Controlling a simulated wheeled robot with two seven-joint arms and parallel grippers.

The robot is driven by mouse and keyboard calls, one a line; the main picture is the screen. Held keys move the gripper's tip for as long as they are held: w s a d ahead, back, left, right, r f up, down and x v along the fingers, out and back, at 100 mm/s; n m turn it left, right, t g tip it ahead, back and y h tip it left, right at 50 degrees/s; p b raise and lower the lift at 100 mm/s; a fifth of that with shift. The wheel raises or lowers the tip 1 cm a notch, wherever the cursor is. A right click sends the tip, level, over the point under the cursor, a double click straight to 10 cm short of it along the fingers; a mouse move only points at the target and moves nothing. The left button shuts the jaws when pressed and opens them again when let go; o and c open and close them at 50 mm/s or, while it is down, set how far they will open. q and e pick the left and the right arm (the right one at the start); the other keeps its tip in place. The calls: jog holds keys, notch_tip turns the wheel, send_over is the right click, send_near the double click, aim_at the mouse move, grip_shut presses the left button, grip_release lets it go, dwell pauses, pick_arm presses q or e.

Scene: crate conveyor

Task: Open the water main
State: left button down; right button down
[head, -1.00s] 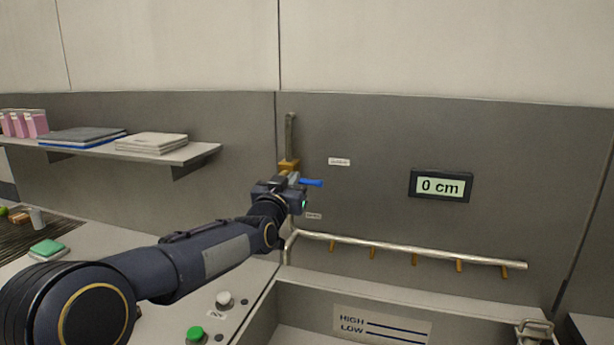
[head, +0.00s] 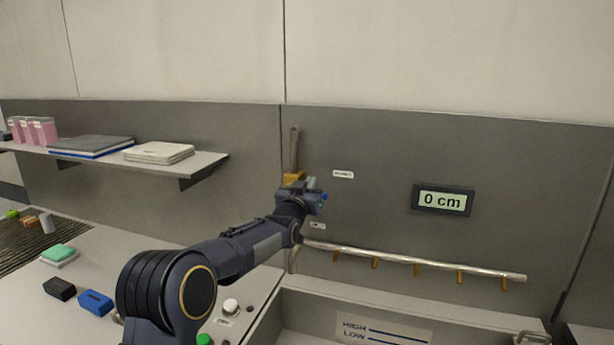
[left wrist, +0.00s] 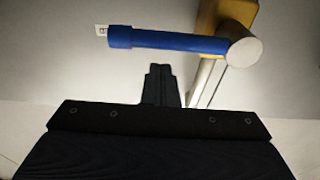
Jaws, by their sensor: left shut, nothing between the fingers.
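The water main is a brass valve (head: 293,179) on a vertical pipe (head: 294,150) on the grey wall. Its blue lever handle (left wrist: 165,40) lies roughly level in the left wrist view, running left from a round pale hub (left wrist: 244,52). In the head view only the tip of the blue handle (head: 324,196) shows past my gripper. My left gripper (head: 312,199) is at the valve, shut and empty. In the left wrist view its closed fingertips (left wrist: 161,72) are just below the handle in the picture; I cannot tell whether they touch it. My right gripper is not in view.
A spray pipe (head: 420,263) with several brass nozzles runs right above a basin marked HIGH and LOW (head: 384,330). A display (head: 442,200) reads 0 cm. A shelf (head: 205,164) is at left. White (head: 231,306) and green (head: 204,340) buttons sit near my arm.

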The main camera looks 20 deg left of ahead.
pick_arm(q)
jog(key=shift+s+f, duration=0.2)
jog(key=shift+f, duration=0.7)
jog(key=shift+f+m+b, duration=0.3)
jog(key=shift+m+b, duration=0.1)
jog(key=shift+b, duration=0.15)
